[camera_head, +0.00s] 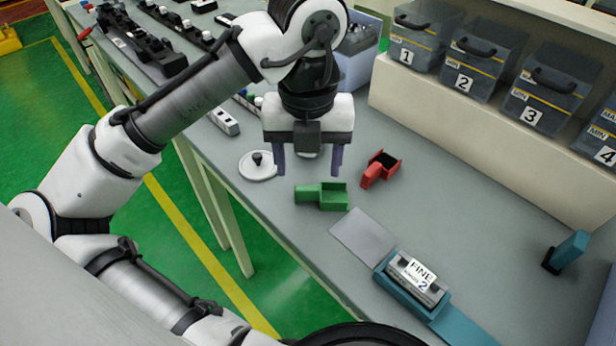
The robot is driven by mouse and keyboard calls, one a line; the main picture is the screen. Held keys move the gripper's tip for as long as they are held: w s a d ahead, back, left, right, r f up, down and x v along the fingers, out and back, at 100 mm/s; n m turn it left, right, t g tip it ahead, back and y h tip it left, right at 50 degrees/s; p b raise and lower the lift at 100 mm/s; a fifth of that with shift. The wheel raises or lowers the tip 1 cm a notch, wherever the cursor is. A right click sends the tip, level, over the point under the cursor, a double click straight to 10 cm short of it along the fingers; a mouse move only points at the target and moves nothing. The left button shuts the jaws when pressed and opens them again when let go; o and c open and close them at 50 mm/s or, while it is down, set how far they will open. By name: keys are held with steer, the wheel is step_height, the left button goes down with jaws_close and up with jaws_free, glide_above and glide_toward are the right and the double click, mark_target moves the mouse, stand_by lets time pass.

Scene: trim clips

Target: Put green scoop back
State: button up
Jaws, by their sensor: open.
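The green scoop (321,195) lies on the grey bench (440,180), its open square end to the right and its handle to the left. My gripper (308,168) is open and empty, pointing down. Its two dark fingers appear above and slightly behind the scoop, apart from it. A red scoop (380,168) lies on the bench to the right of the fingers. Numbered clear bins 1 (420,35), 2 (480,62), 3 (542,85) and 4 (600,132) stand on a raised shelf at the back; their contents are not clear.
A white round lid with a black knob (258,166) lies left of the scoop. A flat grey plate (363,238) and a teal holder with a block marked FINE (418,281) are in front. A teal upright piece (567,253) stands right. The bench's right middle is clear.

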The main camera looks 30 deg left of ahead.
mark_target(308, 188)
step_height(308, 188, up, 6)
steer(key=shift+f, duration=0.1)
stand_by(0.9)
